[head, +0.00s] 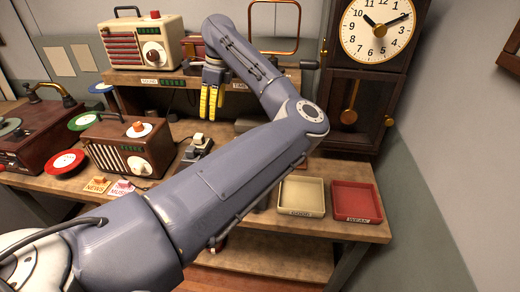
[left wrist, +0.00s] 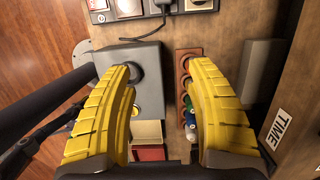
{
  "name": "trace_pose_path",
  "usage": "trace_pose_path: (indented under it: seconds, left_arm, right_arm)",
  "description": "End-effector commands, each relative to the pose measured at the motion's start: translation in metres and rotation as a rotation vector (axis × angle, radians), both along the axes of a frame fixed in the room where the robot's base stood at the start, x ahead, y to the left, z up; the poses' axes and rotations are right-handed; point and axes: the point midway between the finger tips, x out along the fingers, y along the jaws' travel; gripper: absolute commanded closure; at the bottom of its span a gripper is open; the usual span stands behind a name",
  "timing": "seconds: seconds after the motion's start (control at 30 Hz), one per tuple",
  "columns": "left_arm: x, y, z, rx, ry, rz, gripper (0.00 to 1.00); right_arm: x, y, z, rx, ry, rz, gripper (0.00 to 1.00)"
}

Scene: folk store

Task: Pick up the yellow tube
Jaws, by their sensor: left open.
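My left gripper (head: 211,103) hangs over the back of the workbench, its yellow fingers pointing down. In the left wrist view the gripper (left wrist: 163,95) is open, with nothing held between its fingers. A reddish-brown rack (left wrist: 183,62) with round holes lies below, close to the right-hand finger. Small green (left wrist: 190,118) and blue-and-white (left wrist: 191,133) items sit along its near end, partly covered by that finger. My right gripper is not in view.
A grey box (left wrist: 147,62) with a dark round socket stands left of the rack. A cream tray (head: 301,211) and a red tray (head: 357,219) sit at the bench's right front. Radios, a record player and a tall clock (head: 378,29) crowd the left and back.

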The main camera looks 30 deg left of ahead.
Motion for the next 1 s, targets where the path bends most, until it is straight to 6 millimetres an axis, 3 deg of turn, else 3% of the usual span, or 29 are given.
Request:
trace_pose_path:
  seconds: [0.03,0.1,0.2,0.33,0.57,1.0]
  left_arm:
    - [0.023,-0.012,-0.006,-0.027,-0.018,-0.035,0.44]
    - [0.049,-0.03,-0.013,-0.068,-0.042,-0.075,0.44]
    - [0.076,-0.053,-0.021,-0.115,-0.064,-0.116,0.44]
    - [0.096,-0.073,-0.028,-0.159,-0.078,-0.151,0.44]
    - [0.105,-0.084,-0.046,-0.181,-0.081,-0.167,0.44]
    - [0.105,-0.083,-0.123,-0.181,-0.081,-0.168,0.44]
  right_arm:
    - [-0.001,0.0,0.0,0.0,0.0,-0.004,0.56]
    - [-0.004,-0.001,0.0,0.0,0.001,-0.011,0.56]
    - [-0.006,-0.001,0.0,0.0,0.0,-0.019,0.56]
    - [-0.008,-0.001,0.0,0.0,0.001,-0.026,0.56]
    - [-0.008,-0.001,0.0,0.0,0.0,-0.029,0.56]
    - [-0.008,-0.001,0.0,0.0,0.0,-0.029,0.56]
